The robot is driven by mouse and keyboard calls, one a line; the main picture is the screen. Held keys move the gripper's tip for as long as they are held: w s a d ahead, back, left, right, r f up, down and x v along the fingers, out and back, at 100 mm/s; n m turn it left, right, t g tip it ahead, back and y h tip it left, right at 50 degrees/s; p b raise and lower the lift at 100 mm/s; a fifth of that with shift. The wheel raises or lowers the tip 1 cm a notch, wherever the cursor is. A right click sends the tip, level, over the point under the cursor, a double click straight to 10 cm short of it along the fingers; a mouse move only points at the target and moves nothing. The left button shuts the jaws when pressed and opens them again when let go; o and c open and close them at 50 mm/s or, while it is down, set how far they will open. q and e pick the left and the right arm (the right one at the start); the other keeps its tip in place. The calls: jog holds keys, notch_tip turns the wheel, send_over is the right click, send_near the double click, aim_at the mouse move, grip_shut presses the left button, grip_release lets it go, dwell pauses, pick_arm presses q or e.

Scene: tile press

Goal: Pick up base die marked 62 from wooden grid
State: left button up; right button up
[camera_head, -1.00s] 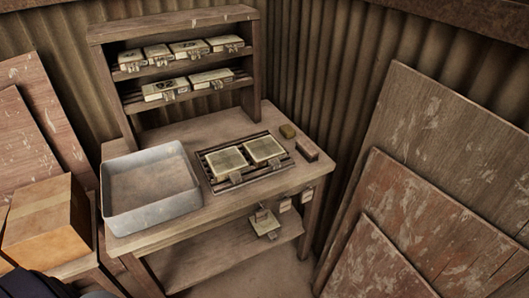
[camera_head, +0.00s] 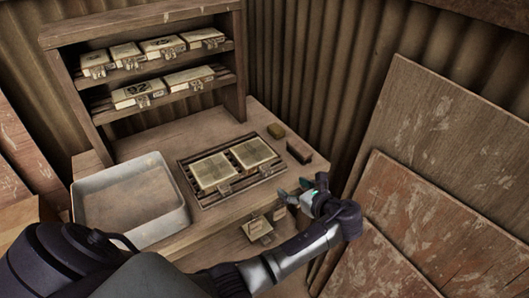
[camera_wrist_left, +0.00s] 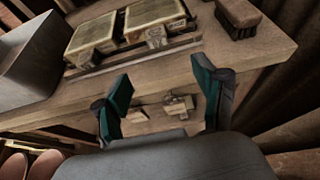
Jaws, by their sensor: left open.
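Two pale square dies (camera_head: 213,172) (camera_head: 253,153) lie side by side on a dark slatted wooden grid (camera_head: 190,184) on the workbench, with tag-like pieces at their front edges. I cannot read a number on either. They also show in the left wrist view (camera_wrist_left: 92,35) (camera_wrist_left: 153,12), beyond the fingertips. My left gripper (camera_head: 296,188) is open and empty near the bench's front right edge, to the right of the grid and apart from the dies. Its two teal-padded fingers (camera_wrist_left: 162,78) are spread in the wrist view. My right gripper is not in view.
A metal tray (camera_head: 133,200) stands left of the grid. A brush (camera_head: 299,150) and small block (camera_head: 276,131) lie right. Boards lean right.

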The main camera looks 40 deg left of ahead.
pick_arm(q)
send_near(269, 170)
jog(key=x, duration=0.4)
jog(key=shift+a+f, duration=0.15)
jog(key=shift+f, duration=0.2)
jog(key=shift+p+x, duration=0.4)
jog(key=shift+x, duration=2.3)
jog(key=shift+r, duration=0.2)
grip_shut()
jog(key=shift+r, duration=0.1)
